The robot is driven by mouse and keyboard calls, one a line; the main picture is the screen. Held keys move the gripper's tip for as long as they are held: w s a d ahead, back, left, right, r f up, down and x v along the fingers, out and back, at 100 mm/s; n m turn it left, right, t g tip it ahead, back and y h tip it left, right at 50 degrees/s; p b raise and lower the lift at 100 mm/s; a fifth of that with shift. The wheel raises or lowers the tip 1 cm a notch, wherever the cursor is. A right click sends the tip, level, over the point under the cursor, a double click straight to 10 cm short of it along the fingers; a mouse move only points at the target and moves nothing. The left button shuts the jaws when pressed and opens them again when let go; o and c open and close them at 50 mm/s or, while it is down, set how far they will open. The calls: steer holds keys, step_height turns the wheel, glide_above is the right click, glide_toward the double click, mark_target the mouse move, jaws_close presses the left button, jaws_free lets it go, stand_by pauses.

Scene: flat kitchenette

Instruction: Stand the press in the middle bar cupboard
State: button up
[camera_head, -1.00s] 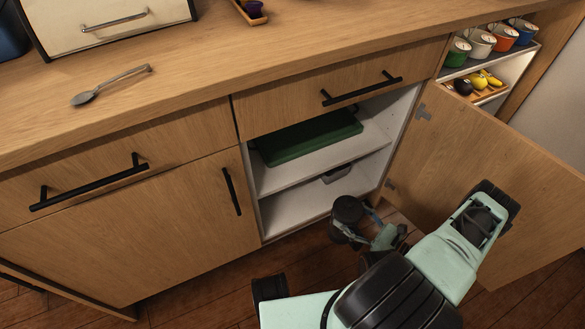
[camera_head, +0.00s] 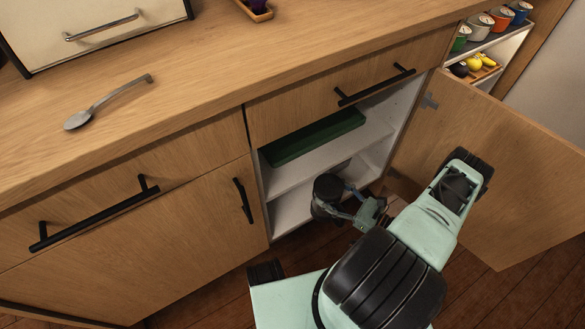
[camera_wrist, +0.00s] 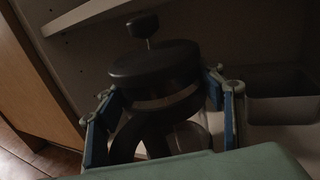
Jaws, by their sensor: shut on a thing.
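The press (camera_wrist: 154,72) is dark, with a round lid and a knob on top, and stands about upright in the wrist view. My gripper (camera_wrist: 165,105) is shut on it, one finger on each side of its body. In the head view the press (camera_head: 327,188) is at the front opening of the middle cupboard, by the lower compartment, with my gripper (camera_head: 350,205) to its right. The cupboard (camera_head: 290,213) has its door (camera_head: 490,170) swung open to the right. Whether the press touches the cupboard floor cannot be told.
A green box-like thing (camera_head: 315,137) lies on the upper shelf. A grey bin (camera_wrist: 284,95) is to the right of the press inside the cupboard. The shelf edge (camera_wrist: 95,14) is above left of it. A spoon (camera_head: 105,103) lies on the counter.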

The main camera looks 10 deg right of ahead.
steer(key=f+b+x, duration=0.1)
steer(key=b+x, duration=0.2)
steer(key=x, duration=1.3)
steer(key=shift+a+f+b, duration=0.2)
steer(key=shift+a+b, duration=0.05)
steer(key=shift+b, duration=0.15)
steer(key=shift+w, duration=0.15)
steer(key=o, duration=2.1)
steer(key=shift+f, duration=0.2)
steer(key=p+v, duration=0.2)
steer(key=v, duration=1)
steer(key=shift+d+r+p, duration=0.1)
steer(key=shift+r+p, duration=0.05)
steer(key=shift+p, duration=0.15)
